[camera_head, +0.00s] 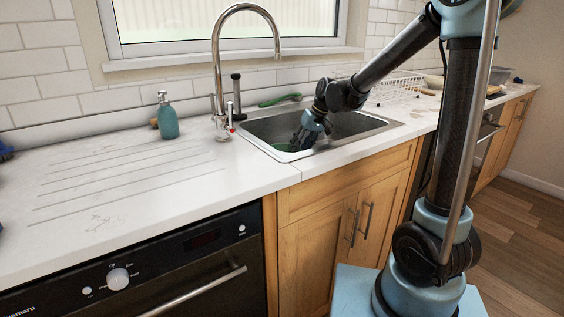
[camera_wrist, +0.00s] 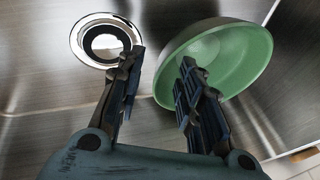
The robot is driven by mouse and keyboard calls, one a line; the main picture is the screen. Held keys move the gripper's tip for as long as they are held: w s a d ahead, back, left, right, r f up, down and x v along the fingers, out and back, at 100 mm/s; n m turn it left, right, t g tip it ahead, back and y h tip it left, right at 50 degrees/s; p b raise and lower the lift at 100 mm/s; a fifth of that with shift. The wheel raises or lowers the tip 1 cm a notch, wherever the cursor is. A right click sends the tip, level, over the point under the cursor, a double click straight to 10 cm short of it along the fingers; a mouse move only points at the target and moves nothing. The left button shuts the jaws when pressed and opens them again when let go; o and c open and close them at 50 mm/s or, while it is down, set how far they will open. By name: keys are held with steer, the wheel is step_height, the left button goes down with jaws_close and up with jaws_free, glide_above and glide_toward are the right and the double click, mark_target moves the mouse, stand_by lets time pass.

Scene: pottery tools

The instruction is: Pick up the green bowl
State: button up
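The green bowl (camera_wrist: 245,55) lies in the metal sink, right of centre in the wrist view. A sliver of it (camera_head: 283,147) shows in the head view, the rest hidden by the sink edge and my gripper (camera_head: 302,142). In the wrist view my gripper (camera_wrist: 160,62) is open, its fingers apart. The right finger overlaps the bowl's inside and the left finger is left of its rim. The bowl's left rim shows between the fingers. I cannot tell whether a finger touches it.
The sink (camera_head: 362,126) has raised walls around the gripper. A drain (camera_wrist: 104,42) lies left of the bowl. A tall faucet (camera_head: 217,65) and a teal soap bottle (camera_head: 167,117) stand left of the sink. A green-handled item (camera_head: 280,100) lies behind it. The left counter (camera_head: 110,190) is mostly clear.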

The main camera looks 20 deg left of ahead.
steer(key=shift+x, duration=1.05)
jaws_close()
steer(key=shift+r, duration=0.2)
